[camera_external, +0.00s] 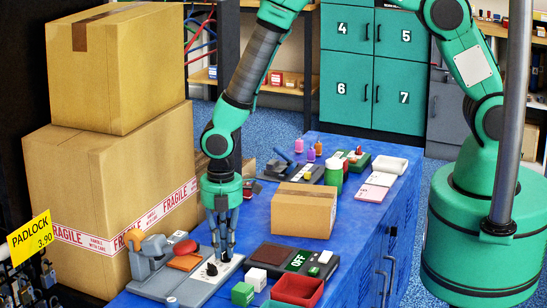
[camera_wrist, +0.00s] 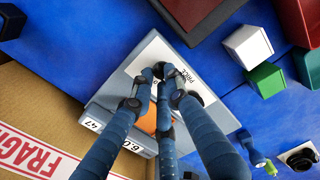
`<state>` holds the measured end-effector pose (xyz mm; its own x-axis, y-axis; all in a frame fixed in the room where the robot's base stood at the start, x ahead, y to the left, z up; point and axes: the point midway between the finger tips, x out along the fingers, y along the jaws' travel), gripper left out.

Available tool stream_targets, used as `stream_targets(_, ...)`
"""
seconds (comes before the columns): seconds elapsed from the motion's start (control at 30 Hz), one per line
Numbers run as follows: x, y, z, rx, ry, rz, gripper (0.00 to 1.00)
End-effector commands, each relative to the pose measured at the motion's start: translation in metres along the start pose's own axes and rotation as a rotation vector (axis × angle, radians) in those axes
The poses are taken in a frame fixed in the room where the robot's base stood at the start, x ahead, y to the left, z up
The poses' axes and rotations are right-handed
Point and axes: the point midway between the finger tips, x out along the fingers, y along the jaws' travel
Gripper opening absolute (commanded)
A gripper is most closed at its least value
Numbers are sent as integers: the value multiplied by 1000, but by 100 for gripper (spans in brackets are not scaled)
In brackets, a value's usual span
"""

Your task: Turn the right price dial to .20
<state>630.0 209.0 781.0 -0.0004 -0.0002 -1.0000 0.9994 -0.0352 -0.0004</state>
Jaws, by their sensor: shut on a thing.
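The grey price device with a white top plate (camera_external: 207,276) lies at the front left of the blue table. The plate also shows in the wrist view (camera_wrist: 152,52), with the word PRICE printed near the fingertips. A black dial (camera_external: 211,268) shows on the plate, just left of my fingertips. My gripper (camera_external: 224,258) points straight down over the plate. In the wrist view its three fingers (camera_wrist: 162,74) close together around a small dark dial on the plate. The fingers cover most of that dial, so its pointer and setting cannot be read.
A grey tool with an orange pad (camera_external: 184,263) stands left of the plate. A cardboard box (camera_external: 303,210), a dark panel marked OFF (camera_external: 297,260), a red tray (camera_external: 297,291) and green and white blocks (camera_external: 243,293) are to the right. Large cartons (camera_external: 115,170) stand behind left.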

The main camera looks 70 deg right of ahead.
Motion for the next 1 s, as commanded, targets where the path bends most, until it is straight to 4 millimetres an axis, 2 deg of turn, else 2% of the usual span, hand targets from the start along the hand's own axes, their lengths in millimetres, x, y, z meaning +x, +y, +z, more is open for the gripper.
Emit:
stream_targets(0.7,-1,0,1,418,1,1,0)
stream_targets(1.0,-1,0,2,489,1,1,0)
